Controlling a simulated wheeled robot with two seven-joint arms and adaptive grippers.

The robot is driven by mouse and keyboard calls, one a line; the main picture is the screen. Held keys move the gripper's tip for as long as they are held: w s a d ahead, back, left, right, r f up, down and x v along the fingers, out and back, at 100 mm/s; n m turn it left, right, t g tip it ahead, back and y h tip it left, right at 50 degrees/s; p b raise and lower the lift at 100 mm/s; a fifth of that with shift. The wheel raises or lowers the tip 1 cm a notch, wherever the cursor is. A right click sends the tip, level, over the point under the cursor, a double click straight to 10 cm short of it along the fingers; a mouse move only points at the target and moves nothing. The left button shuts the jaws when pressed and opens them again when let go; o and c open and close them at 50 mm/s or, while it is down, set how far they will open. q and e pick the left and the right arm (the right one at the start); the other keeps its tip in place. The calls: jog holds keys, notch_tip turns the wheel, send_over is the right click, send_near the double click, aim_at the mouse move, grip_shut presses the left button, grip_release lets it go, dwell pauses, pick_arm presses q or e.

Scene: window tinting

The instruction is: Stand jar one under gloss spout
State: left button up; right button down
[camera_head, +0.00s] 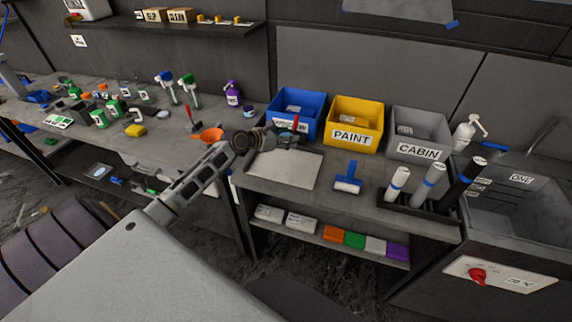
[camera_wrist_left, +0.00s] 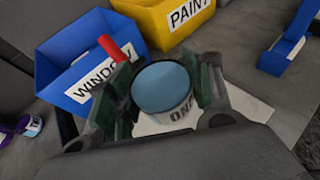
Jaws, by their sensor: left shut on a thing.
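My left gripper (camera_head: 278,141) is shut on jar one (camera_wrist_left: 163,88), a small round jar with a blue top face and a label reading ONE in the left wrist view. The gripper's fingers (camera_wrist_left: 160,92) stand on both sides of the jar. In the head view the gripper is above the back left of the right-hand bench, in front of the blue WINDOW bin (camera_head: 297,106); I cannot make out the jar there. A red handle-like piece (camera_wrist_left: 109,47) stands close beside the left finger. I cannot identify the gloss spout. My right gripper is not in view.
A pale sheet (camera_head: 285,170) lies on the bench. The yellow PAINT bin (camera_head: 356,118) and grey CABIN bin (camera_head: 418,125) stand behind. A blue squeegee-like tool (camera_head: 348,178) and several rolls (camera_head: 397,183) are right. An orange funnel (camera_head: 208,135) is on the left bench.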

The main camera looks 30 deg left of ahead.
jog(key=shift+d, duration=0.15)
pick_arm(q)
jog(key=shift+f, duration=0.6)
send_over(286, 163)
notch_tip(286, 163, down, 4)
jog(key=shift+f+b, duration=0.15)
jog(key=shift+b, duration=0.15)
jog(key=shift+d+f, duration=0.1)
jog(key=shift+f, duration=0.3)
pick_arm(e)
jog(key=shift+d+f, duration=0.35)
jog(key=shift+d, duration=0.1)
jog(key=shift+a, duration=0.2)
